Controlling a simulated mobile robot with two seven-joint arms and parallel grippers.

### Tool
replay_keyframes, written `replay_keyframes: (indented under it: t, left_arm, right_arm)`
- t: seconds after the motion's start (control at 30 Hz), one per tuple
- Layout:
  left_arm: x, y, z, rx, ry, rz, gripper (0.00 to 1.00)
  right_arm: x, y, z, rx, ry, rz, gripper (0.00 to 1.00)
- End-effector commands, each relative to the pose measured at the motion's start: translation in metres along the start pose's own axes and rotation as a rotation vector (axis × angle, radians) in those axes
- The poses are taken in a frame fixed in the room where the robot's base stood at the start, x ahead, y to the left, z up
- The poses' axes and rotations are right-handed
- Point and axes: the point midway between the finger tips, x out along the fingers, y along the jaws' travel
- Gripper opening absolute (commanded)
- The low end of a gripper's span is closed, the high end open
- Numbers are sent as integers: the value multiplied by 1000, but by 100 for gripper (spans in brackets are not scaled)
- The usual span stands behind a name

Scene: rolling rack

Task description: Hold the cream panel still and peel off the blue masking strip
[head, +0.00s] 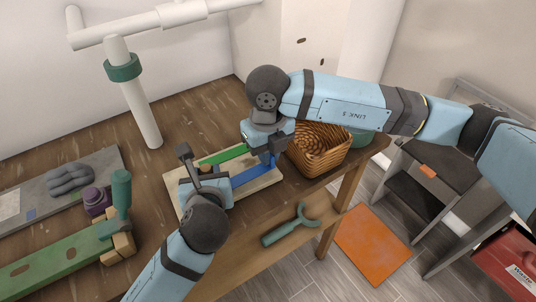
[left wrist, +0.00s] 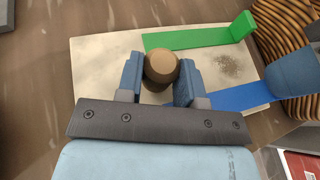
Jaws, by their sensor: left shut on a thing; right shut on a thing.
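The cream panel (head: 267,180) lies flat on the wooden bench; it also shows in the left wrist view (left wrist: 100,65). A blue masking strip (head: 250,174) runs along its near side, apparently flat where visible; it also shows in the left wrist view (left wrist: 240,97). A green strip (head: 224,155) with an upright tab lies beyond it. My left gripper (head: 208,178) is shut on a round brown knob (left wrist: 161,66) over the panel. My right gripper (head: 268,156) is shut at the blue strip's right end; its finger hides the gripped part.
A wicker basket (head: 318,150) stands close to the right gripper. A green beam (head: 60,258), a purple knob (head: 97,201) and a grey board (head: 35,200) occupy the left. A white post (head: 140,110) rises behind.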

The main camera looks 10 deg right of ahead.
Motion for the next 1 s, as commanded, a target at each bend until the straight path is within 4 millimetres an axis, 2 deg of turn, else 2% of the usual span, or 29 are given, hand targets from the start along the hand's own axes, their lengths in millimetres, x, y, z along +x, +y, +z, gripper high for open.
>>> replay_keyframes:
  t: [1.0]
  left_arm:
    - [1, 1, -3, 5, 7, 3, 1]
  right_arm:
    - [-44, 0, 1, 3, -7, 2, 0]
